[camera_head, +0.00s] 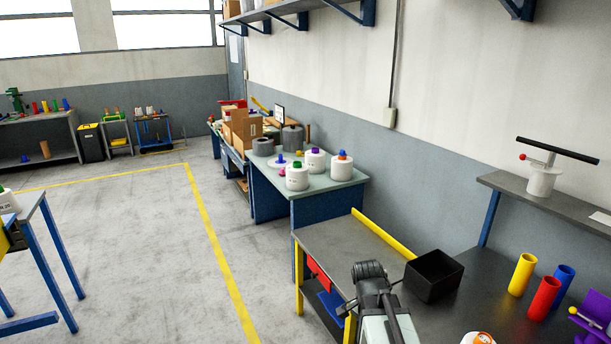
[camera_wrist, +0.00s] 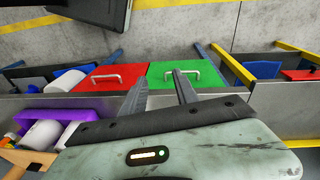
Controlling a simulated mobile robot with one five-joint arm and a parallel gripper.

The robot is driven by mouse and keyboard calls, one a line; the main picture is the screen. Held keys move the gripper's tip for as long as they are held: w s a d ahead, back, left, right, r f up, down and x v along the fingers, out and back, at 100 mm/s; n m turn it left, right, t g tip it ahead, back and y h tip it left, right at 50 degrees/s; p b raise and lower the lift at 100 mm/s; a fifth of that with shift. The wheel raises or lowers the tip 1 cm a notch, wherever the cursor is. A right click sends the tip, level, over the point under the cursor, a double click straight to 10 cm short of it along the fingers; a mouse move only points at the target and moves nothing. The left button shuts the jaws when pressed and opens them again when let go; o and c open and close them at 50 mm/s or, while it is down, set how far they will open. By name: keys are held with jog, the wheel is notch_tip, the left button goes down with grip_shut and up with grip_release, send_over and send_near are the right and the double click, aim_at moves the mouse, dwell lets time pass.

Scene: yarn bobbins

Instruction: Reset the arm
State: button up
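My gripper (camera_wrist: 160,80) shows in the wrist view with its two dark fingers apart and nothing between them. The fingers point toward a red drawer front (camera_wrist: 95,80) and a green drawer front (camera_wrist: 200,72), each with a metal handle. I cannot tell how far the fingertips are from them. In the head view my arm (camera_head: 378,308) rises at the bottom centre, in front of the dark workbench (camera_head: 340,238). The fingers cannot be made out there.
A black open box (camera_head: 433,277) stands on the workbench right beside my arm. Yellow (camera_head: 522,275), red (camera_head: 544,298) and blue (camera_head: 564,286) tubes stand further right. White bobbins (camera_head: 297,177) stand on the table behind.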

jog(key=s+a+n+y, duration=0.1)
jog(key=a+n, duration=0.5)
jog(key=n, duration=0.5)
jog(key=shift+s+a+f+n+y, duration=0.15)
jog(key=shift+f+n+y, duration=0.15)
jog(key=shift+f+n, duration=0.1)
